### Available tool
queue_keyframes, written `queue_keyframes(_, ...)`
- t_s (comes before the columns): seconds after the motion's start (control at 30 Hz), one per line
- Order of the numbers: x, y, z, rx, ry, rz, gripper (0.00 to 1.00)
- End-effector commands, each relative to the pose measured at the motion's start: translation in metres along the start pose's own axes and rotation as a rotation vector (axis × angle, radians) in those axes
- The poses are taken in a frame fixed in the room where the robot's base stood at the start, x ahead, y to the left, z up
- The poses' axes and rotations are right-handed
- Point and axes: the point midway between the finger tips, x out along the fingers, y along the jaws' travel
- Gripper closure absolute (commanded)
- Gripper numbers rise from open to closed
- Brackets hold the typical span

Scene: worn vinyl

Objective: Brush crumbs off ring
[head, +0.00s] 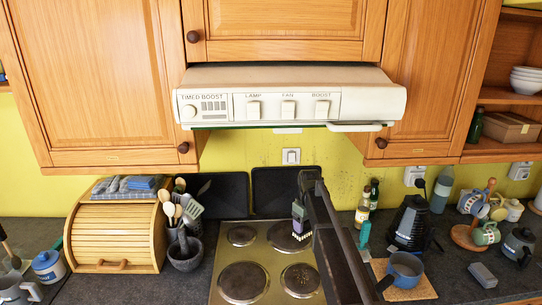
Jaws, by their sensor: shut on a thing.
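The hob (262,265) is a brassy metal plate with dark round rings. The back right ring (281,239) is partly hidden by my gripper and what it holds. The back left ring (241,235), front left ring (243,283) and front right ring (300,281) are in plain view. My gripper (301,206) is over the hob's back right, shut on a small brush (300,228) with pale bristles pointing down. The bristles are at or just above the back right ring; I cannot tell if they touch. Crumbs are too small to make out.
A cooker hood (290,96) overhangs the hob. A wooden bread bin (117,235) and a mortar with utensils (186,252) stand left. Dark panels (222,194) lean behind.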

Motion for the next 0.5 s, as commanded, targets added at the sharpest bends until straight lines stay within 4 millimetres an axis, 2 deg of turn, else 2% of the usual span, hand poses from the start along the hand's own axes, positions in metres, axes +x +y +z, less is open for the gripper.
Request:
queue_keyframes(0.03,0.019,0.000,0.000,0.000,0.000,0.000,0.49)
queue_keyframes(0.3,0.121,-0.007,0.012,0.001,0.000,0.000,0.49)
queue_keyframes(0.4,0.142,-0.011,0.017,0.002,0.000,0.000,0.49)
queue_keyframes(0.5,0.144,-0.013,0.020,0.002,0.000,0.000,0.49)
